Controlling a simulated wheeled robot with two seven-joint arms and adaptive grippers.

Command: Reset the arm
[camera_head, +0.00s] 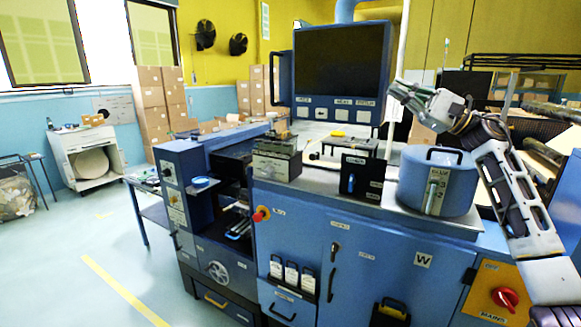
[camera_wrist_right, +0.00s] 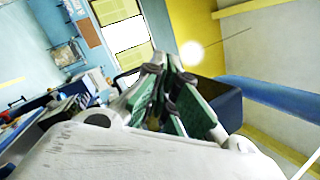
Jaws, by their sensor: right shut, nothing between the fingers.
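My right gripper (camera_head: 402,92) is raised at the right of the head view, above the machine top and just right of the dark monitor (camera_head: 341,62). Its arm comes in from the lower right. In the right wrist view its fingers (camera_wrist_right: 168,75), with green pads, are closed together and hold nothing. My left gripper is not in the head view.
The blue machine (camera_head: 375,262) fills the middle. A round glue pot (camera_head: 437,182) stands on its top below my right forearm. A small black box (camera_head: 361,177) and a grey block (camera_head: 277,160) stand further left. Floor at left is mostly clear.

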